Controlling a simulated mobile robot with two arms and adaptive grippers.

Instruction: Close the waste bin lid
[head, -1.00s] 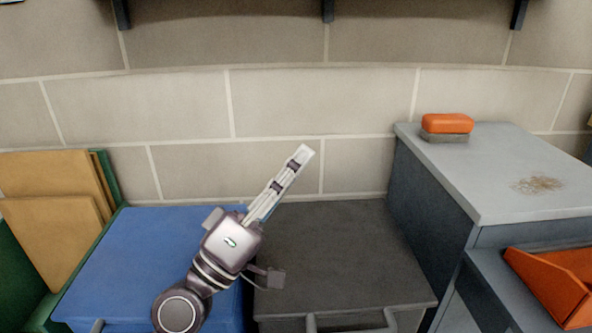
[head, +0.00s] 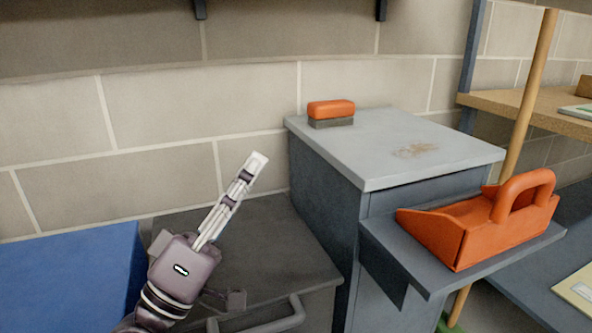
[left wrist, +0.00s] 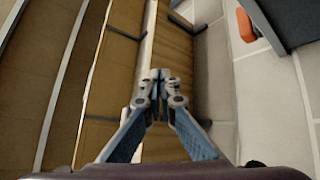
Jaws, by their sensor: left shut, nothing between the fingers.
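Two bins stand side by side against the wall in the head view. One has a blue lid (head: 65,280), cut off at the left edge. The other has a dark grey lid (head: 270,245) with a grey bar handle (head: 268,322) at its front. Both lids lie flat and look closed. My left gripper (head: 256,162) is shut and empty, pointing up and to the right in front of the wall. Its body hides part of the dark lid. In the left wrist view the closed fingertips (left wrist: 158,78) show with nothing between them. My right gripper is not in view.
A grey cabinet (head: 450,150) stands right of the dark bin, with an orange-topped brush or sponge (head: 331,110) and a brownish smudge on it. An orange dustpan-like tray (head: 465,230) sits on its lower ledge. Wooden shelves (head: 545,113) stand at far right.

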